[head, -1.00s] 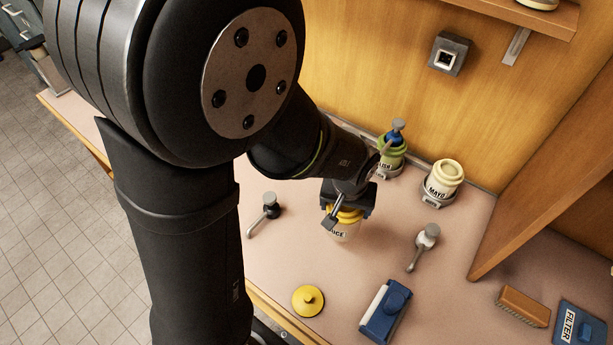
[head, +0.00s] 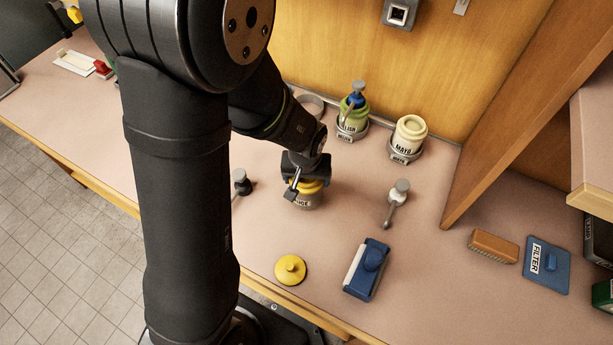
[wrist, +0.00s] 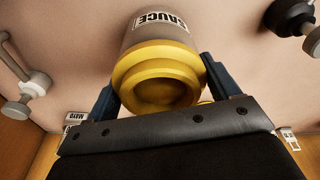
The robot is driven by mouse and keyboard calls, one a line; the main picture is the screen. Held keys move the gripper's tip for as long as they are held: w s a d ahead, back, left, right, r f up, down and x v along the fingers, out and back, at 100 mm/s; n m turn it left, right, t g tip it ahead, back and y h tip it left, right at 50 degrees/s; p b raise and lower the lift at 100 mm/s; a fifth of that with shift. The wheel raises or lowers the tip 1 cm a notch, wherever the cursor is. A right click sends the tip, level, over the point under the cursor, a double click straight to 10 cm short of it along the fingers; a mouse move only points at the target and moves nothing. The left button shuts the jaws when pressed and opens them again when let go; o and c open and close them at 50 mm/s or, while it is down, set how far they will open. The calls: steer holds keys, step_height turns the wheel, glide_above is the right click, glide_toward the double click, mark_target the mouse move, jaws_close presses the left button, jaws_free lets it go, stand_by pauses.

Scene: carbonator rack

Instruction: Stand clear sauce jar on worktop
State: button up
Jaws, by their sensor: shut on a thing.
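The clear sauce jar (head: 306,200) has a yellow collar and a "SAUCE" label. In the head view it is upright at the worktop (head: 335,232), under my gripper (head: 305,178). I cannot tell whether its base touches the surface. In the wrist view the jar (wrist: 160,62) sits between the two blue fingers of my gripper (wrist: 162,85), which is shut on it around the yellow collar. The jar's top is open, with no lid on it. A yellow round lid with a knob (head: 290,269) lies on the worktop in front of the jar.
A green relish jar (head: 353,118) and a mayo jar (head: 408,138) stand in holders at the back wall. Grey-knobbed tools lie either side, one at right (head: 397,196).

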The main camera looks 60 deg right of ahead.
steer(key=o, duration=1)
steer(key=shift+f, duration=0.1)
steer(key=shift+c, duration=0.2)
step_height(320, 180, up, 12)
steer(key=a, duration=0.1)
steer(key=shift+s+a, duration=0.35)
steer(key=f, duration=0.4)
steer(key=d+f, duration=0.1)
steer(key=f, duration=0.7)
steer(key=shift+w+d, duration=0.3)
steer(key=shift+w, duration=0.05)
steer(key=shift+r, duration=0.15)
steer(key=shift+r, duration=0.1)
